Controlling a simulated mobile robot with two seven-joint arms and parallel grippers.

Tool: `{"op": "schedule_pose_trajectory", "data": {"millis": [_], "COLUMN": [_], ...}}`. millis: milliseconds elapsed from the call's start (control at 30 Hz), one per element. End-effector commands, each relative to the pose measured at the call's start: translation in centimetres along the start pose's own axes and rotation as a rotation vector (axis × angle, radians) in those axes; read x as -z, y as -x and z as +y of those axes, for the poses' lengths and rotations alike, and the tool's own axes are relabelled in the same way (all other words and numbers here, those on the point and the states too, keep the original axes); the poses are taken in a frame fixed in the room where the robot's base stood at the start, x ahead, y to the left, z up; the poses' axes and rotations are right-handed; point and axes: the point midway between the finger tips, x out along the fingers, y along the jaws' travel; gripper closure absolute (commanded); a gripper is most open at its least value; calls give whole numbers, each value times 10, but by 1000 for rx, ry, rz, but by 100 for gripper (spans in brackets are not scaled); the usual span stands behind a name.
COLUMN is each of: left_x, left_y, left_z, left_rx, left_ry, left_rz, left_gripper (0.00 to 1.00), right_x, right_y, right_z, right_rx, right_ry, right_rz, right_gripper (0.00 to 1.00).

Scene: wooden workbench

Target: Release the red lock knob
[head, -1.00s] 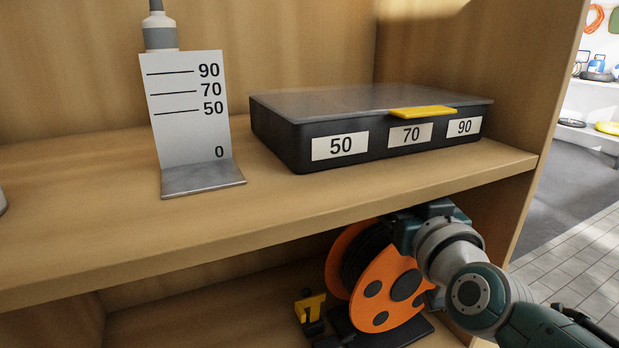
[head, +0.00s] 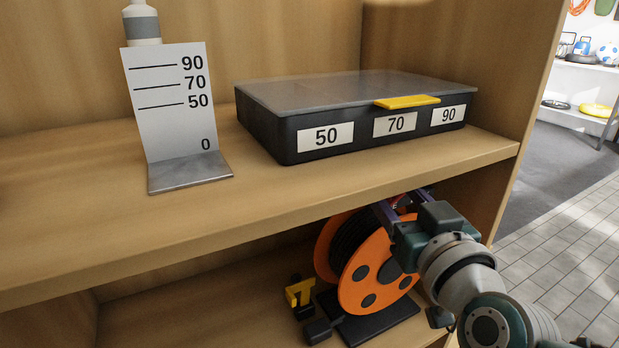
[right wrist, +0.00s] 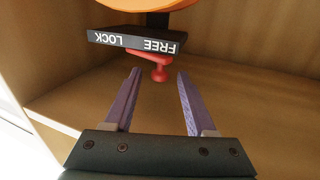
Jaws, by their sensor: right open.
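The red lock knob (right wrist: 159,70) hangs below a black plate (right wrist: 135,40) lettered FREE and LOCK, which reads upside down in the right wrist view. A red arm joins the knob under the plate. My right gripper (right wrist: 158,73) is open, its two purple fingers pointing towards the knob, one on each side in the picture. I cannot tell whether the fingertips reach it. In the head view a bit of red (head: 404,203) shows by the purple fingers, at the upper right of the orange cable reel (head: 376,285). My left gripper is not in view.
The reel stands on a black base (head: 385,320) on the lower shelf, with a yellow-and-black piece (head: 300,293) left of it. The upper shelf (head: 90,230) passes close above my right gripper. It bears a black case (head: 275,135) and a marked gauge plate (head: 170,110).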

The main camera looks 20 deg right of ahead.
Motion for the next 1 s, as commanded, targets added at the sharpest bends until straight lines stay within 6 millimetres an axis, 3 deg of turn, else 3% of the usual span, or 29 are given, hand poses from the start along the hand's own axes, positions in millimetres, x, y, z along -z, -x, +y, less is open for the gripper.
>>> {"op": "schedule_pose_trajectory", "data": {"millis": [100, 300, 867, 1000], "left_x": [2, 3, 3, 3], "left_y": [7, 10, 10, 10], "left_z": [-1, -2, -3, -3], "left_rx": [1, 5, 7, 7], "left_ry": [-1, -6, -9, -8], "left_rz": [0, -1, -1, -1], "left_gripper": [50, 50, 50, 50], "right_x": [1, 0, 0, -4], "right_y": [24, 47, 50, 54], "right_z": [0, 0, -1, -16], "right_rx": [1, 0, 3, 76], "right_ry": [0, 0, 0, 5], "right_rz": [-3, 0, 0, -59], "right_gripper": [44, 44, 44, 44]}}
